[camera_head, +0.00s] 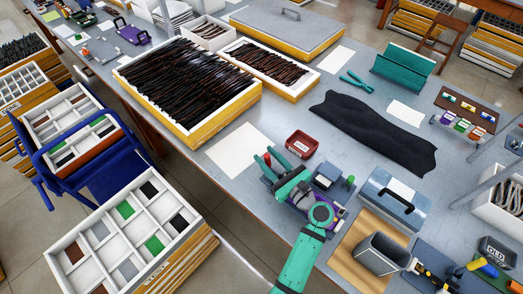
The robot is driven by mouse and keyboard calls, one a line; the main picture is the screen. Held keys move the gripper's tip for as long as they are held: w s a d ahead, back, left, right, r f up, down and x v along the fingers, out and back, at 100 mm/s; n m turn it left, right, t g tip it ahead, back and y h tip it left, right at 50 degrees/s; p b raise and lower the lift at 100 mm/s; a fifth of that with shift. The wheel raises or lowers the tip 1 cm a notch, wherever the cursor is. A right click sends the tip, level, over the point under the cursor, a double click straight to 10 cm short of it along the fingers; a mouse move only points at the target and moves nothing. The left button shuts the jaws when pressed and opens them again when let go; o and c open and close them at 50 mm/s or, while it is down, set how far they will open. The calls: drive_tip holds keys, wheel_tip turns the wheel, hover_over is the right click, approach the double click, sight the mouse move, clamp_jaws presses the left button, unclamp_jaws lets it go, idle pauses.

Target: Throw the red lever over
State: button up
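A small red piece (267,159), likely the lever's handle, stands up just left of the narrow teal tip of my arm. The fixture it belongs to is mostly hidden under my arm, so I cannot make out its pivot. My gripper (275,160) is at the far end of my teal arm, close beside the red piece. Whether it touches the red piece, and how its fingers stand, is too small and covered to tell.
A red tray (301,144) lies just right of my gripper. A small grey device (326,175) and a blue-grey case (394,200) stand further right. A white sheet (237,150) lies flat at left. A large box of dark frames (185,85) is behind it.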

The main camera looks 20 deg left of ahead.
drive_tip(key=x, duration=0.3)
drive_tip(key=shift+a, duration=0.25)
drive_tip(key=shift+d, duration=0.1)
clamp_jaws()
drive_tip(key=shift+a, duration=0.3)
